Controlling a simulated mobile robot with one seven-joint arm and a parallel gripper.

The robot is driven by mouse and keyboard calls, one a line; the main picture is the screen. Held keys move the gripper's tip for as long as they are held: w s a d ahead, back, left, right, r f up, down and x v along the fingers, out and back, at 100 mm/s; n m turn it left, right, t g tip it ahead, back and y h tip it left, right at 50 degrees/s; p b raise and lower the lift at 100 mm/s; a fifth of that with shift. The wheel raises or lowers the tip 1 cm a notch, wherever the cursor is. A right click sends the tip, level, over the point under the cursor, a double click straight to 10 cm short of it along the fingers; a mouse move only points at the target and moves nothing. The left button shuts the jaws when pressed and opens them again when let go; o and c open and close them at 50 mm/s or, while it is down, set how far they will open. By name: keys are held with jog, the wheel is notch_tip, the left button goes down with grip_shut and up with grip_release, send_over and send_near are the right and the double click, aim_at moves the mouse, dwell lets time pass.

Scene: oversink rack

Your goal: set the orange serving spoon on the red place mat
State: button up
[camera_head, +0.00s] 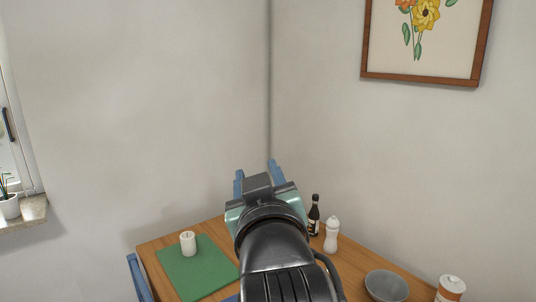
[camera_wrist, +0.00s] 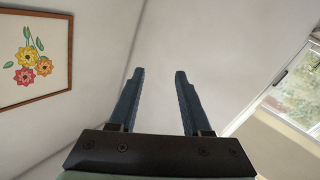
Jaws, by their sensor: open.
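My gripper (camera_head: 256,172) is raised above the far part of the wooden table in the head view, its blue fingers pointing up and away. In the wrist view my gripper (camera_wrist: 159,75) is open, with nothing between the fingers and only wall behind them. The orange serving spoon and the red place mat are not seen in either view. My arm hides the middle of the table.
On the wooden table (camera_head: 152,250) lie a green mat (camera_head: 204,275) with a white candle (camera_head: 188,243), a dark bottle (camera_head: 314,215), a white shaker (camera_head: 331,235), a grey bowl (camera_head: 386,286) and a white-lidded jar (camera_head: 450,289). Walls meet behind the table.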

jog(key=s+d+r+m+t+h, duration=0.1)
jog(key=s+r+m+t, duration=0.3)
jog(key=s+r+t, duration=0.5)
jog(key=s+r+h, duration=0.1)
jog(key=s+r, duration=0.7)
jog(key=r, duration=0.1)
jog(key=shift+d+r+m+t, duration=0.25)
jog(key=shift+m+t, duration=0.05)
jog(key=shift+s, duration=0.1)
notch_tip(320, 180, up, 7)
jog(key=p, duration=0.7)
jog(key=shift+a, duration=0.15)
